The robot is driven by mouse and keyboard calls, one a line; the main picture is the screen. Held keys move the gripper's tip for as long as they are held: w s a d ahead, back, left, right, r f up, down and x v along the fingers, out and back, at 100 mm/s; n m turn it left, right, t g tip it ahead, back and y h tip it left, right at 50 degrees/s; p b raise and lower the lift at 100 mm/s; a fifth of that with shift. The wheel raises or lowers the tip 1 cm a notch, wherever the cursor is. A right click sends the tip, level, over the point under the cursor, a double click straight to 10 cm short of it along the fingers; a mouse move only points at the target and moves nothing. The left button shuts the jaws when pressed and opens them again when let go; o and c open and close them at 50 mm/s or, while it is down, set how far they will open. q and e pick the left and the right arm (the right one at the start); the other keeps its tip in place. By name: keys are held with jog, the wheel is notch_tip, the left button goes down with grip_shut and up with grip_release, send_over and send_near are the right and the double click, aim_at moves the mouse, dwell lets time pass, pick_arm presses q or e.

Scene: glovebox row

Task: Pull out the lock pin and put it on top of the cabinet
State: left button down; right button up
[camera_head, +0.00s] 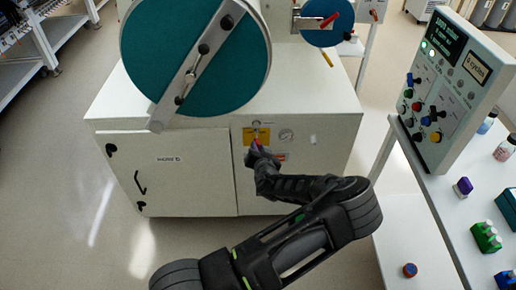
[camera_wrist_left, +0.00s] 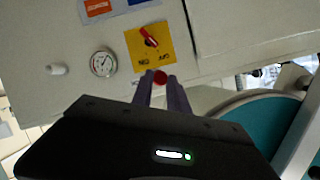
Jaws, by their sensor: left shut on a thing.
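My left gripper (camera_head: 256,147) is at the front of the white cabinet (camera_head: 190,150), over the yellow plate (camera_head: 248,136). It is shut on a small red knob, which I take to be the lock pin (camera_wrist_left: 160,77), seen between the fingertips in the left wrist view. The pin's shaft is hidden, so I cannot tell whether it is still in its hole. The yellow plate also shows in the left wrist view (camera_wrist_left: 135,56) with a red lever (camera_wrist_left: 149,37) on it. The cabinet top (camera_head: 318,98) has bare room at the right. My right gripper is out of view.
A big teal round door (camera_head: 225,75) with a bar across it overhangs the cabinet. A gauge (camera_head: 286,134) and a small white knob (camera_head: 312,140) are beside the plate. A control panel (camera_head: 450,85) stands on the right table (camera_head: 410,235), with small blocks and bottles.

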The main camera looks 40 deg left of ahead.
pick_arm(q)
jog(key=shift+s+d, duration=0.75)
jog(key=shift+s, duration=0.25)
jog(key=shift+s+d, duration=0.75)
jog(key=shift+s, duration=0.2)
jog(key=w+d+r+m+t+h, duration=0.2)
jog(key=d+r+m+h, duration=0.2)
jog(key=d+r, duration=0.5)
jog(key=w+d+r+m+t+h, duration=0.2)
jog(key=d+r+m+h, duration=0.3)
jog(key=d+r, duration=0.5)
jog(key=w+d, duration=0.1)
jog(key=d, duration=0.2)
jog(key=shift+d+h, duration=0.25)
jog(key=shift+h, duration=0.15)
jog(key=shift+r, duration=0.1)
jog(key=v, duration=0.4)
jog(key=shift+s+r, duration=0.1)
jog(key=shift+r, duration=0.1)
